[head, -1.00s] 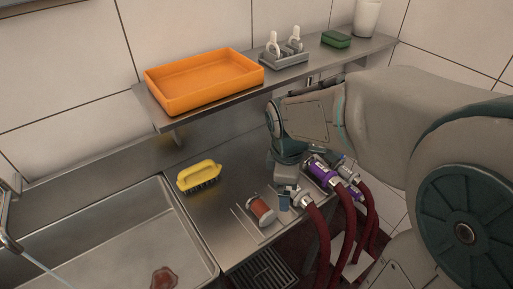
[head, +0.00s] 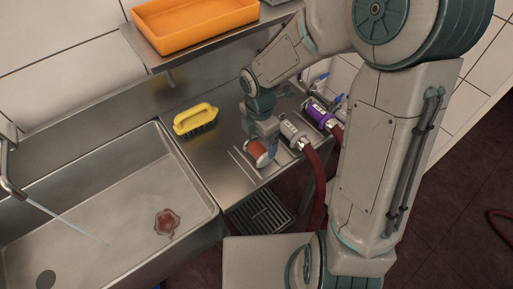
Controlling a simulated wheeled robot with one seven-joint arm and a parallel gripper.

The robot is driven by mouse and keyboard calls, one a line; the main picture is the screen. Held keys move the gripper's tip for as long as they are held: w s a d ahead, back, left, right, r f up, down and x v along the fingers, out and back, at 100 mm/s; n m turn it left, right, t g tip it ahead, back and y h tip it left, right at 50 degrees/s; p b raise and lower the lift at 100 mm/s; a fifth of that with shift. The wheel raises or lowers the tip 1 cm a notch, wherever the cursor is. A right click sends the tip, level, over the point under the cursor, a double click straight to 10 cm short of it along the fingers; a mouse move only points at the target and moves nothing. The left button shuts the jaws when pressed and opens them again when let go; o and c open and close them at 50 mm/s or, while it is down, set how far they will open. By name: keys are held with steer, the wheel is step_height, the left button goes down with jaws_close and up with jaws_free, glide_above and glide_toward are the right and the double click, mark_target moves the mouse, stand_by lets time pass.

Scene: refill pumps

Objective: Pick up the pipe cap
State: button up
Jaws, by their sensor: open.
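No part is clearly marked as the pipe cap. A reddish-orange cylinder with pale ends (head: 258,152) lies on the steel counter, left of a grey hose fitting (head: 293,131). A flat, dull-red lobed shape (head: 166,222) lies on the sink floor; I cannot tell whether it is a cap or a stain. My gripper (head: 270,143) points down just above and beside the right end of the cylinder. It is open; its fingertips are small and partly merge with the cylinder and the grey fitting, so contact cannot be told.
A steel sink (head: 193,172) with running water is at left. A yellow brush (head: 195,118) stands on the counter. A purple fitting (head: 319,115) and red hoses (head: 313,175) are to the right. A shelf (head: 152,63) with an orange tray (head: 196,22) overhangs behind; a drain grate (head: 261,216) lies below.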

mark_target(259, 147)
steer(key=shift+s+f, duration=0.15)
steer(key=shift+f, duration=2.9)
steer(key=c, duration=1.2)
